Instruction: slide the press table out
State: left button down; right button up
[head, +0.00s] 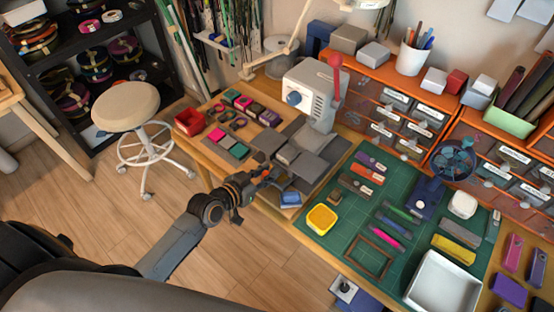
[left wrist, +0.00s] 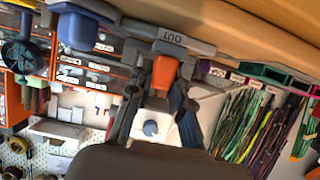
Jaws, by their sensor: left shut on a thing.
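The press (head: 308,95) is a pale grey machine with a red lever (head: 336,72) and a blue knob, standing at the back of the wooden table. Its press table (head: 312,166) shows as flat grey plates in front of it. My left gripper (head: 262,176) is at the front left edge of these plates. In the left wrist view my left gripper (left wrist: 158,88) is shut on an orange tab (left wrist: 164,74), below a grey label reading "OUT" (left wrist: 173,38). The fingers partly hide the tab. My right gripper is in neither view.
A green cutting mat (head: 345,225) with tools, a yellow dish (head: 322,219) and a white tray (head: 443,282) lies to the right. A small blue block (head: 290,198) is close to my gripper. A stool (head: 126,108) stands left on open floor.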

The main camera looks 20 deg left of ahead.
pick_arm(q)
jog(key=shift+s+a, duration=0.2)
jog(key=shift+s, duration=0.35)
jog(key=shift+s+a, duration=0.2)
jog(key=shift+s, duration=0.3)
jog(key=shift+f, duration=0.1)
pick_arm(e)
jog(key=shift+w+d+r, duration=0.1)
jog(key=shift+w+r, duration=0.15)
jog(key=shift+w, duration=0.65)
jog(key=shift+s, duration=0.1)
pick_arm(q)
jog(key=c, duration=1.2)
grip_release()
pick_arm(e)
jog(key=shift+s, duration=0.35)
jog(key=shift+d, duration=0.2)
pick_arm(q)
jog(key=v, duration=1.2)
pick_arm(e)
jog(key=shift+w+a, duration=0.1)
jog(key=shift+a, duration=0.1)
